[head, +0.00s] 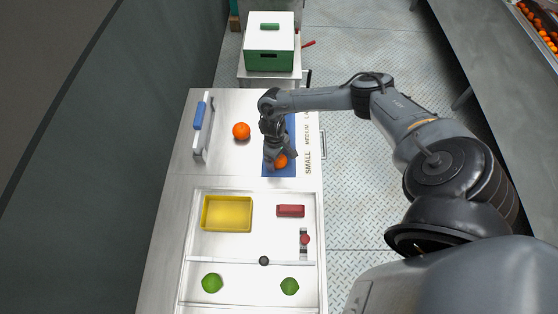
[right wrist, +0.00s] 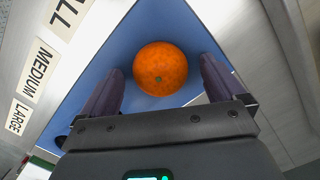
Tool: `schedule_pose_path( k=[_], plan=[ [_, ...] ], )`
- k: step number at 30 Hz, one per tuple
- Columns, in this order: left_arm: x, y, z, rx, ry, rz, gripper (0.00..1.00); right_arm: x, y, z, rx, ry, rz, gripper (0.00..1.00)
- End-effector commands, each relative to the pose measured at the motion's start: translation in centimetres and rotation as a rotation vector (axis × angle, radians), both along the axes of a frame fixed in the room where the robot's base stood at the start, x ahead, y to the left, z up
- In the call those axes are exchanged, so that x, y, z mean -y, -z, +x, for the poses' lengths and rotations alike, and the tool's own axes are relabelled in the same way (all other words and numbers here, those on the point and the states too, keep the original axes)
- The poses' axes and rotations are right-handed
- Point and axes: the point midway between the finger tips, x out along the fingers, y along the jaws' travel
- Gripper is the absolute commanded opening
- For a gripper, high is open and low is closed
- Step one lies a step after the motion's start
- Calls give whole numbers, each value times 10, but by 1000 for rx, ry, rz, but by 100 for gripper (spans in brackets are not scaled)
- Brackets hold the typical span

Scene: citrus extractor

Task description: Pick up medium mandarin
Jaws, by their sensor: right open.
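An orange mandarin (head: 281,162) lies on the blue mat (head: 270,172), beside the SMALL label. My right gripper (head: 279,157) is directly above it and partly hides it. In the right wrist view the mandarin (right wrist: 160,69) sits between the tips of the open fingers of my right gripper (right wrist: 160,72), with a gap on each side. A second orange mandarin (head: 241,131) lies on the white counter left of the mat. I cannot tell from the fruit alone which one is the medium. My left gripper is not in view.
Size labels (head: 308,150) run along the mat's right side. A blue-handled fixture (head: 200,118) stands at the left. A green-and-white box (head: 269,60) stands at the back.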

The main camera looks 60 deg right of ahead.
Motion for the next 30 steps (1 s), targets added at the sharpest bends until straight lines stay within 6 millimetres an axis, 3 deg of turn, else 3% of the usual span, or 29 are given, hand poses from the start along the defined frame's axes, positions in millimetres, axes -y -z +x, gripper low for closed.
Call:
schedule_pose_path(
  k=[4, 16, 30],
  plan=[
    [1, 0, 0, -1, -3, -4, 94, 0, 0, 0, 0, 0, 0, 93],
    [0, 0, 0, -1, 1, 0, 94, 0, -1, 0, 0, -1, 0, 34],
    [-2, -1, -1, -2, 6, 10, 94, 0, -12, 1, 2, -2, 1, 34]
  ],
)
